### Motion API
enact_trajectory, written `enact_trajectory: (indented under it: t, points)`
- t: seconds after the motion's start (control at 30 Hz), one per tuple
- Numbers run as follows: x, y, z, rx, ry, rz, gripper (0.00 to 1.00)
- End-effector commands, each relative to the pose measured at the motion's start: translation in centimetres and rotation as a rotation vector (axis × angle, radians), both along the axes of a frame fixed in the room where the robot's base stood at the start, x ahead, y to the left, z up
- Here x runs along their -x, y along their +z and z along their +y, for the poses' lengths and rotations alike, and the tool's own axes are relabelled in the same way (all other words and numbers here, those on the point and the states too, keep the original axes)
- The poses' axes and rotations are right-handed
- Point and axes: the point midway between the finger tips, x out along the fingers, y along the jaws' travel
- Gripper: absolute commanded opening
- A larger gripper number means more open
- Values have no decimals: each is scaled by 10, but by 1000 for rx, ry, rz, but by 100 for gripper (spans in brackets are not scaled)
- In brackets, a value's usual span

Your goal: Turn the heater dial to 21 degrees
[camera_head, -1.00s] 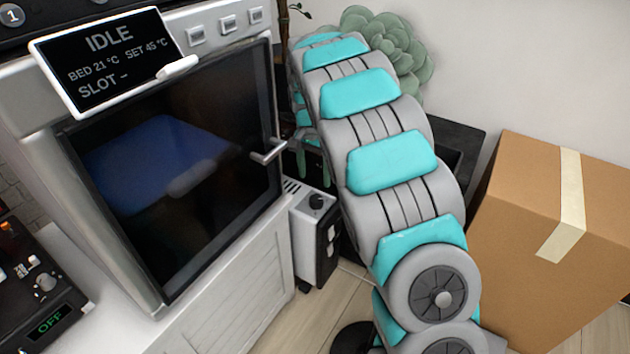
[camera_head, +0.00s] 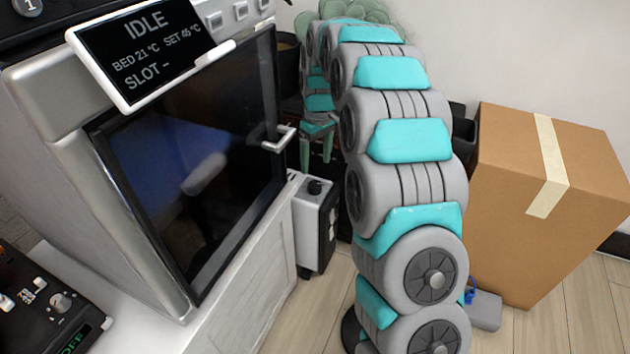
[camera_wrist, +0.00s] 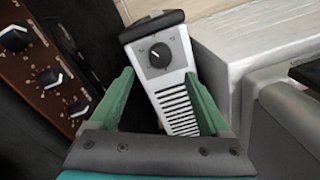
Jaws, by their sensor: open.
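The heater (camera_head: 308,240) is a small white and dark unit standing on the floor beside the white cabinet. Its black dial (camera_head: 315,187) is on its top. In the wrist view the heater (camera_wrist: 176,103) has a slotted white top, and its round dial (camera_wrist: 159,55) has a white pointer line aimed up and left; the small marks beside it are too blurred to read. My gripper (camera_head: 316,156) is open, with green fingers hanging above the heater. In the wrist view my gripper (camera_wrist: 159,75) shows its fingers either side of the dial, apart from it and empty.
A machine with a dark glass door (camera_head: 200,165) and a protruding door handle (camera_head: 279,139) stands close left of my gripper. A cardboard box (camera_head: 545,200) is at the right. The wrist view shows a brown panel with several knobs (camera_wrist: 40,70) at the left.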

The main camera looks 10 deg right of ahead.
Motion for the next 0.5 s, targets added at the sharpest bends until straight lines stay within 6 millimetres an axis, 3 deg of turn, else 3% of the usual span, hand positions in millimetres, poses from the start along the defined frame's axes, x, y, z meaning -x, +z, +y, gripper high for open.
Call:
enact_trajectory:
  t: [0.5]
  points:
    - [2, -66, 4, 0, -3, 2, 80]
